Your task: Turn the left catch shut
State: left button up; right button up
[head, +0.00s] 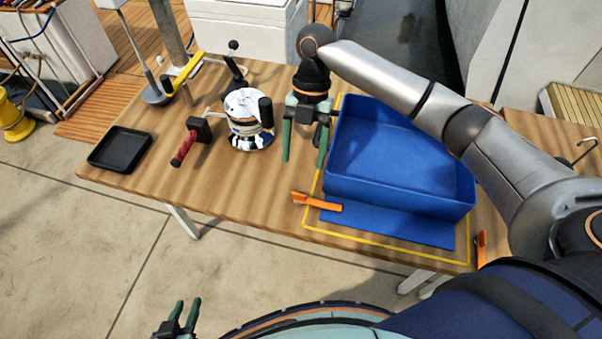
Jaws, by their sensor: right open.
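The left catch is an orange lever (317,202) on the wooden table, by the front left corner of the blue bin (400,199). It lies roughly sideways across the yellow outline, its right end over the blue mat (390,228). A second orange catch (481,249) is at the right, pointing roughly front to back. My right gripper (304,152) is open and empty, fingers pointing down, left of the bin and behind the left catch. My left gripper (184,316) is at the bottom edge, partly cut off, its fingers apart with nothing visible between them, away from the table.
A winch (248,130), a red-handled tool (186,146) and a black tray (120,149) stand on the table (240,190) at left. A yellow-handled tool (183,75) lies behind. The table is bare left of the left catch. My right arm passes over the bin.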

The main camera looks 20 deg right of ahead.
jog(key=v, duration=0.3)
jog(key=shift+w+d+r, duration=0.1)
jog(key=shift+w+r, duration=0.05)
jog(key=shift+r, duration=0.2)
